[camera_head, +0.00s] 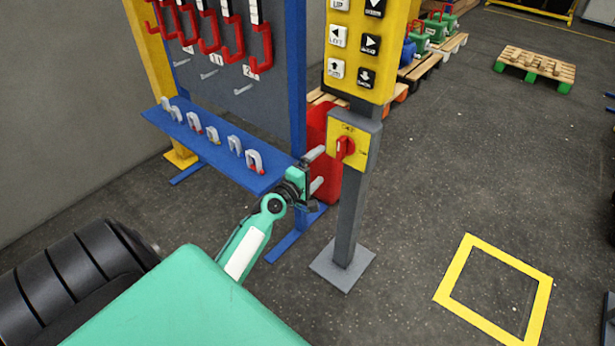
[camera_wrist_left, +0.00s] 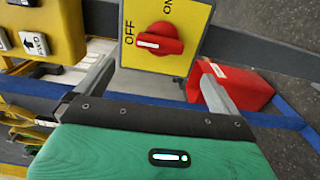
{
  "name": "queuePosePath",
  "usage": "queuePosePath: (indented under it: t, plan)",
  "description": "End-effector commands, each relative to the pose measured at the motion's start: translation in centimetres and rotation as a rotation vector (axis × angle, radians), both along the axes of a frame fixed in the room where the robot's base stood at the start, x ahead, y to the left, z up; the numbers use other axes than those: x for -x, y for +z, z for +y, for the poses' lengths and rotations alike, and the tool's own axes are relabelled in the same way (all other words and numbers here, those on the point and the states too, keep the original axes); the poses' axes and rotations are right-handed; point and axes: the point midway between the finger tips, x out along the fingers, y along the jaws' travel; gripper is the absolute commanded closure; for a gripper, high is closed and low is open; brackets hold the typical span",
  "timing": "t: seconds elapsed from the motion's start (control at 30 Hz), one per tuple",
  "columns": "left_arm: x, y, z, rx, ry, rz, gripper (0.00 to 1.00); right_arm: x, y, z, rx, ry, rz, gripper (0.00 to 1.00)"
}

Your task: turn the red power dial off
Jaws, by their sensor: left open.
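The red power dial (camera_head: 345,147) sits on a yellow plate (camera_head: 334,129) on a grey post. In the left wrist view the dial (camera_wrist_left: 160,40) has a raised handle whose white-marked end lies on the side of the OFF letters. The ON letters are at the plate's top. My left gripper (camera_head: 317,169) is just left of the post, below and left of the dial. Its fingers are apart with nothing between them. In the left wrist view the open fingers (camera_wrist_left: 157,84) are on either side below the dial, apart from it. My right gripper is not in view.
A yellow button panel (camera_head: 352,85) is above the dial on the post (camera_head: 350,220). A red object (camera_head: 329,190) stands behind the post. A blue shelf (camera_head: 220,158) with several shackles is at left.

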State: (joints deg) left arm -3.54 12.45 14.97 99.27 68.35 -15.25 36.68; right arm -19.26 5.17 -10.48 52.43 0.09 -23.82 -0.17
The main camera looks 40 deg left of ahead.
Motion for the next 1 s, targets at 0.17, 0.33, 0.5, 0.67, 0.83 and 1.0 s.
queuePosePath:
  t: [0.17, 0.33, 0.5, 0.67, 0.83, 1.0]
  plan:
    - [2.7, -0.1, 0.0, -0.001, 0.000, 0.001, 0.01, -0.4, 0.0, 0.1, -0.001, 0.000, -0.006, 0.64]
    - [3.9, -0.1, 0.0, 0.000, 0.000, 0.001, 0.01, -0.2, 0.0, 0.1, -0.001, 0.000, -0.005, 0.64]
    - [4.2, 0.0, 0.0, 0.000, 0.000, 0.000, 0.01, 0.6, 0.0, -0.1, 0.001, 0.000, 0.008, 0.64]
    - [4.2, 0.0, 0.0, 0.000, 0.000, 0.000, 0.01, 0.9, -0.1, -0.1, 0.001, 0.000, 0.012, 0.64]
    - [4.2, 0.0, 0.0, 0.000, 0.000, 0.000, 0.01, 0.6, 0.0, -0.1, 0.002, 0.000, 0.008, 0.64]
    - [4.1, -0.2, 0.0, -0.002, 0.000, 0.004, 0.01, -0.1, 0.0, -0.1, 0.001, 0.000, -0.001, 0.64]
